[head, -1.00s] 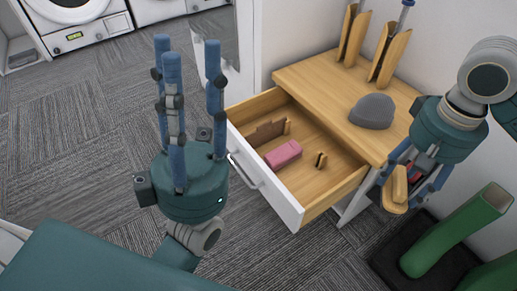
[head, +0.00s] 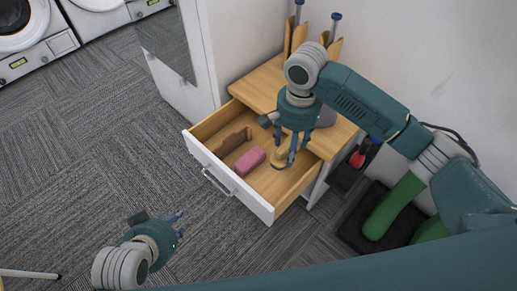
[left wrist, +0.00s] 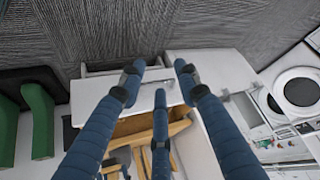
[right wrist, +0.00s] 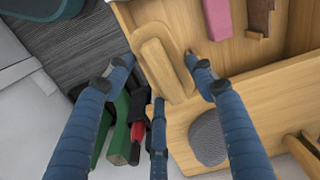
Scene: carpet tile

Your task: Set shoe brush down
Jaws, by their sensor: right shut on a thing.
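The shoe brush (head: 279,160), with a pale wooden oval body, is in my right gripper (head: 290,154), over the right part of the open drawer (head: 232,186). In the right wrist view the brush (right wrist: 166,62) lies between my blue fingers, which are shut on it. I cannot tell whether it touches the drawer floor. A pink block (head: 250,160) lies in the drawer to the left of the brush, with a brown piece (head: 235,140) beyond it. My left gripper (head: 180,225) is open and empty, over the carpet at lower left; its spread fingers show in the left wrist view (left wrist: 155,85).
The wooden cabinet top (head: 262,82) behind the drawer carries a grey rounded thing (right wrist: 208,138) and wooden shoe trees (head: 298,38). Green boots (head: 392,207) stand on a black tray at right. Washing machines (head: 28,35) stand at far left. The carpet before the drawer is clear.

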